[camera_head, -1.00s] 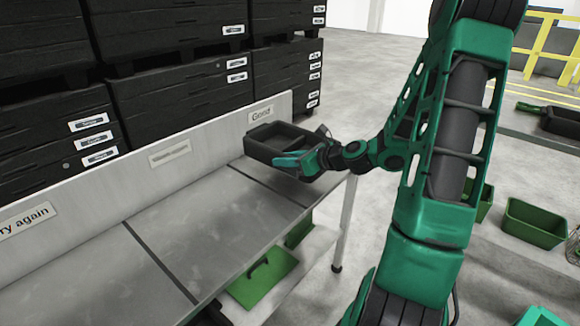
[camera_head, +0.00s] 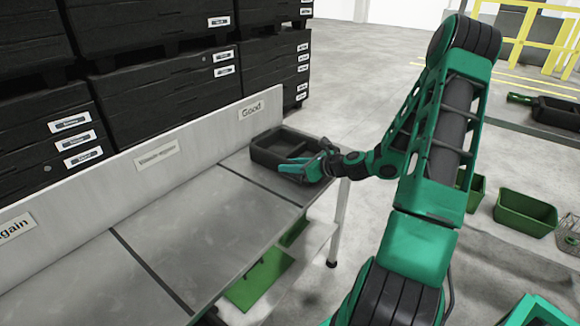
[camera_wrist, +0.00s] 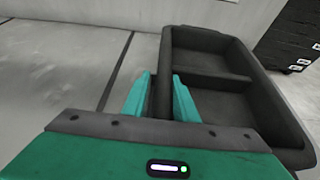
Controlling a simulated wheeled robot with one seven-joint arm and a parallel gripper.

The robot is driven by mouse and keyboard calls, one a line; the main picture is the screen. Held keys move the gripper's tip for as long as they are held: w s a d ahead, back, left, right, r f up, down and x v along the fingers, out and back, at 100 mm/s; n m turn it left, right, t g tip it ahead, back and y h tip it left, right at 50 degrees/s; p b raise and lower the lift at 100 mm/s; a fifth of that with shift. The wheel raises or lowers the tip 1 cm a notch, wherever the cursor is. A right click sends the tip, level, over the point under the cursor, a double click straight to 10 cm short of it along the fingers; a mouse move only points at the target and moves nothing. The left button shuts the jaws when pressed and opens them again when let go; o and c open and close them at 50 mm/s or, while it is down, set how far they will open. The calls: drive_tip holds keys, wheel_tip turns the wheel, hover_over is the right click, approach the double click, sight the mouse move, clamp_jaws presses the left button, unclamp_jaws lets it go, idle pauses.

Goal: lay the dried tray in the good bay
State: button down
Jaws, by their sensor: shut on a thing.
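The tray (camera_head: 268,148) is black with raised walls and a divider that splits it into compartments. It is at the far right end of the metal table, in the bay below the "Good" label (camera_head: 249,109). It looks level, on or just above the table surface; I cannot tell which. My gripper (camera_head: 300,169) is shut on the tray's near wall. In the wrist view my gripper's two teal fingers (camera_wrist: 161,98) stand on either side of the wall of the tray (camera_wrist: 215,88). The good bay (camera_head: 238,161) is partly hidden by the tray.
Dark lines divide the table (camera_head: 190,235) into bays; the visible surface is bare. A backboard (camera_head: 120,170) with labels runs along its far side. Stacked black crates (camera_head: 160,110) stand behind it. Green bins (camera_head: 525,215) stand on the floor at right.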

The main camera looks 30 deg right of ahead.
drive_tip(key=shift+a, duration=0.1)
drive_tip(key=c, duration=1.4)
unclamp_jaws()
drive_tip(key=shift+f, duration=0.1)
drive_tip(key=v, duration=1.2)
